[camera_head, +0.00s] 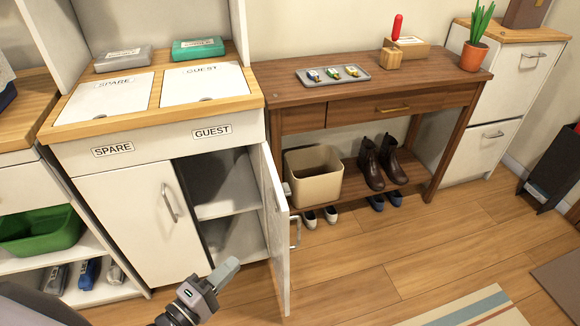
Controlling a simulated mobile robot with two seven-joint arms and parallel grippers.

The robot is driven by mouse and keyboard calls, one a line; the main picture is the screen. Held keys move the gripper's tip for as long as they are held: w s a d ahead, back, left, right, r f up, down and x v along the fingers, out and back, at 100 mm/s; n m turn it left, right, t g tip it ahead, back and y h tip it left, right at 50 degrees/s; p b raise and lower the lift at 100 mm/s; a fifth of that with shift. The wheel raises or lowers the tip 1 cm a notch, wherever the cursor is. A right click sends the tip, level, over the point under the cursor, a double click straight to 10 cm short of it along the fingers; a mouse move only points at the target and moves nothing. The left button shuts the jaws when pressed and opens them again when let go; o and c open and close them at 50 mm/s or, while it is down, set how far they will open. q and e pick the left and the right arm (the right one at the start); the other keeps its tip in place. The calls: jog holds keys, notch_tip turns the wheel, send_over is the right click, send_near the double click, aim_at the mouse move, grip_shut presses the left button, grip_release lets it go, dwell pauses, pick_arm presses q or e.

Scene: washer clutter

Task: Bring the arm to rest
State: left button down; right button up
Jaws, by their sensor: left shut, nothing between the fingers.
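My left gripper (224,274) shows at the bottom of the head view, in front of the white cabinet (130,215). Its fingers are shut with nothing between them and point up and to the right. It appears near the cabinet's open right door (272,230), to the left of it; whether they touch I cannot tell. Behind the door's opening, the shelves (222,195) look empty where they show. My right gripper is not in view.
The cabinet's left door (150,215) is closed. A wooden console table (350,110) stands to the right, with a beige bin (314,180) and brown boots (380,165) below. A green bin (45,230) sits at far left. The wooden floor (400,240) at right is largely clear.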

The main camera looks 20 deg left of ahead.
pick_arm(q)
jog(key=s+d+r+m+g+y+p, duration=0.1)
jog(key=s+m+g+y+p, duration=0.3)
jog(key=m, duration=1.2)
jog(key=shift+s+d+r+g+p, duration=0.45)
jog(key=shift+s+g+p, duration=0.75)
jog(key=shift+s+p, duration=0.9)
jog(key=shift+w, duration=0.1)
